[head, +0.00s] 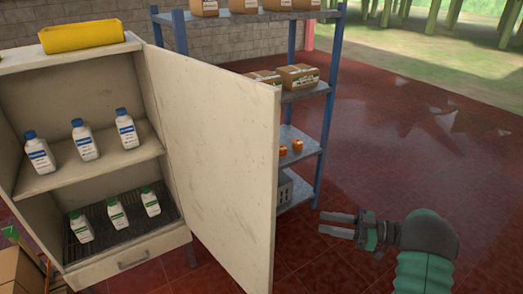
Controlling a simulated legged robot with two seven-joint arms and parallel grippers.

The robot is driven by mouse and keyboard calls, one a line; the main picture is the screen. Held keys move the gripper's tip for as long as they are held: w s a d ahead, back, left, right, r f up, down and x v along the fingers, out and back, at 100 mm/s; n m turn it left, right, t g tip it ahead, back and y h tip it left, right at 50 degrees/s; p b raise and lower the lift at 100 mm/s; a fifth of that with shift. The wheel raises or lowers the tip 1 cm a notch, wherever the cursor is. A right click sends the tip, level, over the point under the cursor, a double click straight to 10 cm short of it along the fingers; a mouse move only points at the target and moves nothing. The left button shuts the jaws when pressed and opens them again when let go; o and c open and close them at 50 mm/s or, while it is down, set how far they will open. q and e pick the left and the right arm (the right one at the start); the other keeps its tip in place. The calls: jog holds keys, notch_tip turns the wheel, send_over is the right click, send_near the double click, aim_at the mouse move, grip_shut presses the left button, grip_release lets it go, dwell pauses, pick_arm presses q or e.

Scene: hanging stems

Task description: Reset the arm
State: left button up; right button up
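My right gripper (338,225) is at the lower right, over the red tiled floor, with its fingers pointing left toward the open cabinet door (215,140). Its two grey fingers are parted with a gap between them, and nothing shows in the gap. It is apart from the door and the shelf. My green and dark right arm comes in from the bottom right edge. My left gripper does not show.
A yellow object (82,36) lies on top. A blue-framed shelf (325,110) with cardboard boxes (298,77) stands behind the door. The floor (420,140) at right is clear.

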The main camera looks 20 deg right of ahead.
jog(key=w+a+r+m+t+h+p, duration=0.3)
jog(key=w+r+m+t+h+p, duration=0.25)
jog(key=w+r+h, duration=0.5)
jog(key=s+a+f+m+g+h+p, duration=0.1)
jog(key=s+a+g, duration=0.3)
jog(key=s, duration=0.5)
jog(key=s+a+f+m+g+h+p, duration=0.2)
jog(key=s+a+f+m+g+p, duration=0.1)
jog(key=s, duration=0.6)
jog(key=s+a+f+m+g+h+p, duration=0.1)
jog(key=s+a+f+m+g+p, duration=0.1)
jog(key=s+a+f+g, duration=0.2)
jog(key=s+a+g, duration=0.1)
jog(key=s+a, duration=0.2)
jog(key=s, duration=0.2)
jog(key=shift+f+g, duration=0.2)
jog(key=shift+g, duration=0.15)
jog(key=shift+h, duration=0.25)
